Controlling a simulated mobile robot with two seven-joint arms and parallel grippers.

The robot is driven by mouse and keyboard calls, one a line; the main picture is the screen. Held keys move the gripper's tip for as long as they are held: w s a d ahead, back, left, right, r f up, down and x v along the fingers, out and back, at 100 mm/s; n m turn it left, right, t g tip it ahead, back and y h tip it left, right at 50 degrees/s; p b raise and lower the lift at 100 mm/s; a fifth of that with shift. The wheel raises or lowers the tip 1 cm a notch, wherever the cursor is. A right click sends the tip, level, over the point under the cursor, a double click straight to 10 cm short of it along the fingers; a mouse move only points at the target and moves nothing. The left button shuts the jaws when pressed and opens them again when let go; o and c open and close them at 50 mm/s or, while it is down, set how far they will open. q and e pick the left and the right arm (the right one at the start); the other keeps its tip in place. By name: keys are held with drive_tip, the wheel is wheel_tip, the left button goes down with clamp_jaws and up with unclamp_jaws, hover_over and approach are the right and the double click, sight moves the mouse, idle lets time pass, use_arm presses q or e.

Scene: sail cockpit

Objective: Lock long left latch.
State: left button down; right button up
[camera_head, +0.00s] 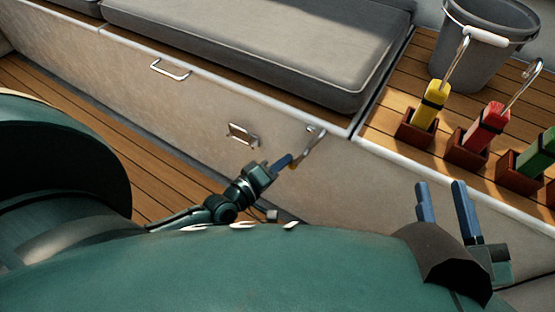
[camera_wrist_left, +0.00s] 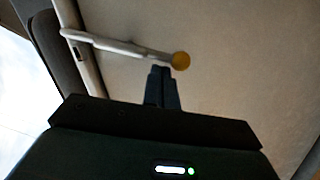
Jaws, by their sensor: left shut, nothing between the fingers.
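A long metal latch (camera_head: 315,144) with a yellow ball knob sits high on the pale cockpit wall, below the grey cushion's near corner. In the left wrist view the latch lever (camera_wrist_left: 120,47) runs from a pivot at upper left down to its yellow knob (camera_wrist_left: 181,61). My left gripper (camera_head: 290,161) is shut and empty, its blue fingertips at the knob end of the lever. In the left wrist view the closed fingertips (camera_wrist_left: 161,71) are just beside and below the knob; I cannot tell whether they touch. My right gripper (camera_head: 439,190) is open and empty, away to the right.
A small metal fitting (camera_head: 242,134) and a bar handle (camera_head: 171,70) are on the same wall, further left. Yellow (camera_head: 431,103), red (camera_head: 484,127) and green (camera_head: 543,152) handled items stand in wooden holders on the right deck. A grey bucket (camera_head: 478,62) stands behind them.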

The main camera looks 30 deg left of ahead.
use_arm(q)
drive_tip(key=shift+d+f, duration=0.55)
drive_tip(key=shift+d, duration=0.15)
drive_tip(key=shift+s, duration=0.15)
use_arm(e)
drive_tip(key=shift+r, duration=0.15)
idle(0.3)
